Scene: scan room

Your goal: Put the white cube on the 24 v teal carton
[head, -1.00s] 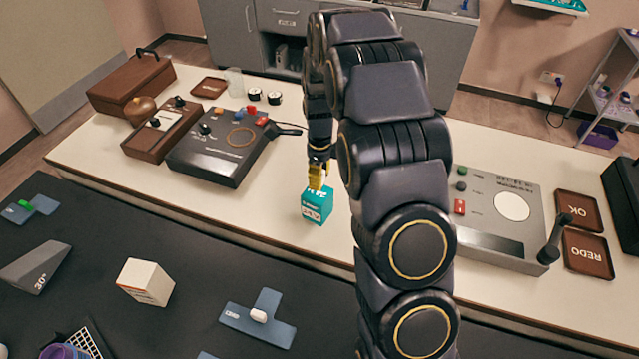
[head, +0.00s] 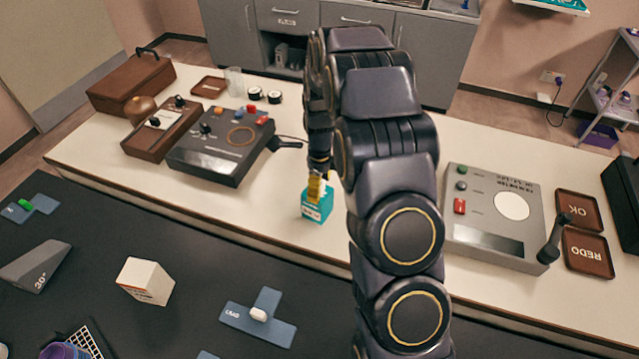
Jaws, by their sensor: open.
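The teal carton (head: 316,212) stands on the cream counter, with white lettering too small to read surely. My gripper (head: 316,190) points down at the carton's top with its yellow fingertips, partly hidden by my arm. It is open. I cannot tell whether the fingertips touch the carton or whether something small lies between them. No white cube shows clearly on the carton. A white box-shaped block (head: 146,281) with print on its side stands on the dark front table. A small white rounded piece (head: 258,314) lies on a blue T-shaped pad (head: 270,302).
A dark console (head: 215,150) and a wooden box (head: 135,85) stand left on the counter. A grey console (head: 492,218) with a lever and two brown trays, OK (head: 578,210) and REDO (head: 588,253), stand right. A grey wedge (head: 38,264) lies front left.

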